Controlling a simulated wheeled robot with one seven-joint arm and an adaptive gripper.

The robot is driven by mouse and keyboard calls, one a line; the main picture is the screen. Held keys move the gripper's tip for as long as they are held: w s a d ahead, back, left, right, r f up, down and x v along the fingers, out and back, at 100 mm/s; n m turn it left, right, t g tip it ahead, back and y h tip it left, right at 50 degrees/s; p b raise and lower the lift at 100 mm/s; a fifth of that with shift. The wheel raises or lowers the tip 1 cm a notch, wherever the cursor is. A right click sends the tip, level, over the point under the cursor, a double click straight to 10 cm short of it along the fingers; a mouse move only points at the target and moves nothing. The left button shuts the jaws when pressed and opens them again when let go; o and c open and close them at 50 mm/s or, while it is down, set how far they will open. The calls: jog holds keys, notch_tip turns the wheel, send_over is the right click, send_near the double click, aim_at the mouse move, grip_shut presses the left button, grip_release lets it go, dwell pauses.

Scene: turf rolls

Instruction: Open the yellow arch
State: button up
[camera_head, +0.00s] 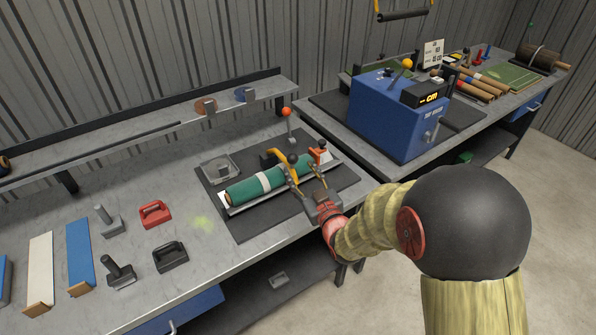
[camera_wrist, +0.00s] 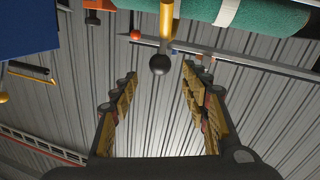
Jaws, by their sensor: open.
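The yellow arch (camera_head: 283,158) crosses over the right part of a green turf roll (camera_head: 239,188), which has a white band and lies in a pale tray on the dark mat. In the wrist view the arch (camera_wrist: 167,18) is a yellow bar ending in a black ball knob (camera_wrist: 160,64). My gripper (camera_head: 306,182) is at the near side of the roll, close to the arch. In the wrist view its open fingers (camera_wrist: 158,82) are spread either side of the knob's line, with nothing between them. Whether a finger touches the arch cannot be told.
An orange block (camera_head: 318,147) stands at the roll's right end, with an orange-knobbed lever (camera_head: 287,113) behind. A grey plate (camera_head: 218,168) lies behind the roll. A blue machine (camera_head: 397,112) stands on the right bench. Red (camera_head: 155,213) and black (camera_head: 170,256) handled tools lie left.

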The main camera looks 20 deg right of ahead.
aim_at(295, 162)
jog(key=shift+w+a+f+b, duration=0.15)
jog(key=shift+w+b, duration=0.15)
jog(key=shift+w, duration=0.95)
jog(key=shift+w+a+r+b, duration=0.15)
jog(key=shift+w+b, duration=0.15)
jog(key=shift+w, duration=1)
jog(key=shift+w+a+f+b, duration=0.15)
jog(key=shift+w+b, duration=0.15)
jog(key=shift+w, duration=0.95)
jog(key=shift+c, duration=1.2)
grip_shut()
